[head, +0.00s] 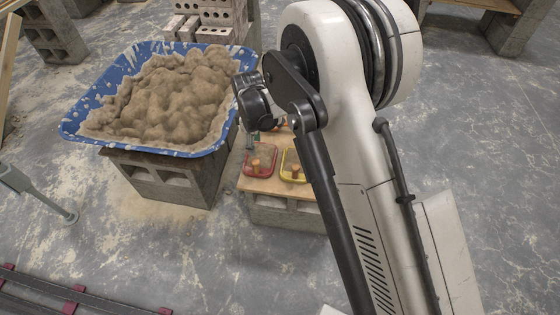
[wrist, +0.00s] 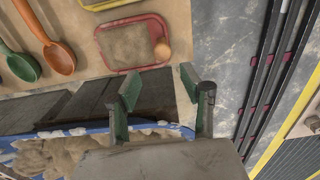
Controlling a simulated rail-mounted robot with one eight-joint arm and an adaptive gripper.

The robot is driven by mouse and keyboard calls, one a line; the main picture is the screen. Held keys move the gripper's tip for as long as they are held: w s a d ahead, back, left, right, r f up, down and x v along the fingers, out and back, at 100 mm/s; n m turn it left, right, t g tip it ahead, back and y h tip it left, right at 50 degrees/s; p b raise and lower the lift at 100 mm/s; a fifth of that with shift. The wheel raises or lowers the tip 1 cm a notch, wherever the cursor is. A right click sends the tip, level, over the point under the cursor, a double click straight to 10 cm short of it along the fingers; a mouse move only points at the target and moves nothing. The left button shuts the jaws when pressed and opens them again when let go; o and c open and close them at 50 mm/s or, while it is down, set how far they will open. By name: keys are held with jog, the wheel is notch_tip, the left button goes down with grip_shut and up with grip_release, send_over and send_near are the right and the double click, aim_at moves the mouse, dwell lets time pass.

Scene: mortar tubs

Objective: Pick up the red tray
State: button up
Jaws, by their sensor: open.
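The red tray (head: 258,176) is a small shallow tray of sand-coloured mortar with an orange knob-like piece in it. It sits on a wooden board, left of a yellow tray (head: 291,179). In the wrist view the red tray (wrist: 140,69) lies at top centre, with a round tan end showing at its right side. My gripper (wrist: 160,82) is open and empty, its green-sided fingers apart and just below the tray in that picture. In the head view my gripper (head: 252,138) hangs just above the tray's back edge; the arm hides part of the board.
A big blue tub (head: 80,125) heaped with mortar stands left on concrete blocks, close beside my gripper. Green (wrist: 20,65) and orange (wrist: 60,57) spoons lie on the board. A rail (head: 70,300) runs along the floor at lower left. The grey floor in front is open.

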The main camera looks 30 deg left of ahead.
aim_at(256, 168)
jog(key=shift+s+d+f, duration=0.1)
jog(key=shift+f, duration=0.8)
jog(key=f+b, duration=0.2)
jog(key=f, duration=0.4)
jog(key=f+b, duration=0.2)
jog(key=f, duration=0.5)
jog(key=shift+s+a, duration=0.1)
jog(key=shift+a, duration=0.1)
grip_shut()
